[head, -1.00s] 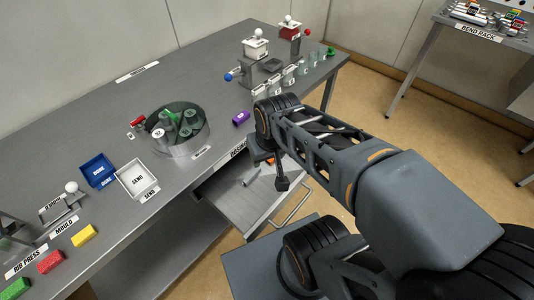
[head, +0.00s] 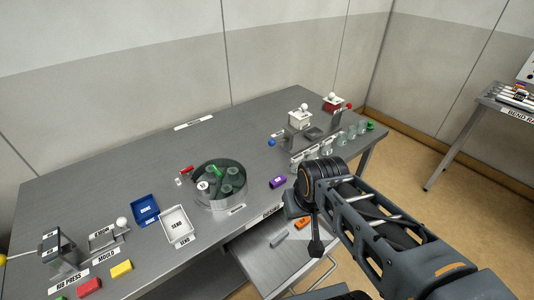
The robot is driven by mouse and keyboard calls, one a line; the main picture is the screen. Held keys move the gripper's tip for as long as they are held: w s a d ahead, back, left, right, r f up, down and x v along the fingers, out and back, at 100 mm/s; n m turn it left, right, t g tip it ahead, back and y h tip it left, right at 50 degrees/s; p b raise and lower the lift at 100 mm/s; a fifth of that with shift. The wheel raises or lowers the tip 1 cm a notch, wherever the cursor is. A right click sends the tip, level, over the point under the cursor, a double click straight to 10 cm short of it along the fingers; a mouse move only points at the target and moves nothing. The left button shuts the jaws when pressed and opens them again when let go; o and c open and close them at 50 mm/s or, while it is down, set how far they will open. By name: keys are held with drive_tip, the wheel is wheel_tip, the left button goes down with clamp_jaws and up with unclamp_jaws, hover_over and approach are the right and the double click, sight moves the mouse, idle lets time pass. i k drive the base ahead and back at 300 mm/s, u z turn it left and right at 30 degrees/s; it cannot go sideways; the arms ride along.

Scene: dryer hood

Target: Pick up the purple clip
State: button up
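The purple clip (head: 278,182) lies on the grey metal table, between the round clear-walled bin and my arm's wrist. My gripper (head: 316,246) hangs below the wrist, over the open drawer at the table's front edge. It is to the right of the purple clip and nearer to me. The gripper is small and dark here, and I cannot tell whether its fingers are apart. Nothing shows held in it.
The round bin (head: 213,200) with green-topped pieces stands left of the clip. Blue (head: 145,210) and white (head: 176,228) trays sit further left. The open drawer (head: 262,262) holds a grey piece and an orange piece (head: 301,224). Glass cups (head: 351,132) stand at the right.

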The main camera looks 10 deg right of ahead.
sight(278, 181)
drive_tip(key=u, duration=1.95)
drive_tip(key=k, duration=0.35)
drive_tip(key=z, duration=0.85)
